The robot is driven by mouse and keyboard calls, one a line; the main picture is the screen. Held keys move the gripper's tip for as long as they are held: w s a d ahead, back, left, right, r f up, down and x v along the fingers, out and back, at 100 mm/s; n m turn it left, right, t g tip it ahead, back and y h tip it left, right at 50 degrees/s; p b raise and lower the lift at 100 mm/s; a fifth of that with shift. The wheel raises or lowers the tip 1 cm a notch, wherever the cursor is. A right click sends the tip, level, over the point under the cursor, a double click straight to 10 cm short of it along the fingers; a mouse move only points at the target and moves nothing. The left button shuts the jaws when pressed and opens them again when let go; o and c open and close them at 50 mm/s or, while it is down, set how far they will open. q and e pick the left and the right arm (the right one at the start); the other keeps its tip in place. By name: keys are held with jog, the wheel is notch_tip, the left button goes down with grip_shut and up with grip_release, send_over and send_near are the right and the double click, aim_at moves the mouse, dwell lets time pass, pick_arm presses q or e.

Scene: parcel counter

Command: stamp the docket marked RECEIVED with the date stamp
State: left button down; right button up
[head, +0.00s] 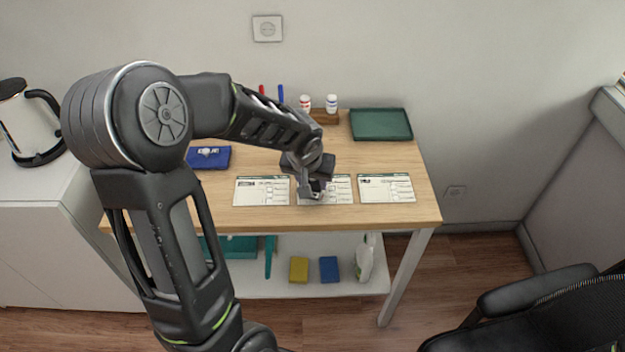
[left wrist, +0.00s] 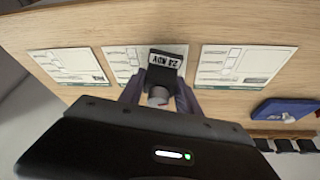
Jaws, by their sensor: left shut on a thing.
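My left gripper (head: 312,190) is shut on the date stamp (left wrist: 165,70), a dark block with a white label reading a date in NOV. The stamp is over the middle docket (head: 340,189), which also shows partly behind it in the left wrist view (left wrist: 119,56). I cannot tell whether it touches the paper. The left docket (head: 262,192) and the right docket (head: 386,188) lie flat on either side. All are white cards with dark green edges; their printed words are too small to read. My right gripper is not in view.
On the wooden table (head: 420,205) are a blue box with a white label (head: 208,157), a green tray (head: 380,125), and a holder with pens and two bottles (head: 331,103). A kettle (head: 28,125) stands on the left cabinet. Sponges and a spray bottle (head: 365,260) sit on the shelf below.

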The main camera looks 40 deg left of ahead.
pick_arm(q)
jog(key=shift+r+p, duration=2.15)
jog(key=shift+r, duration=0.8)
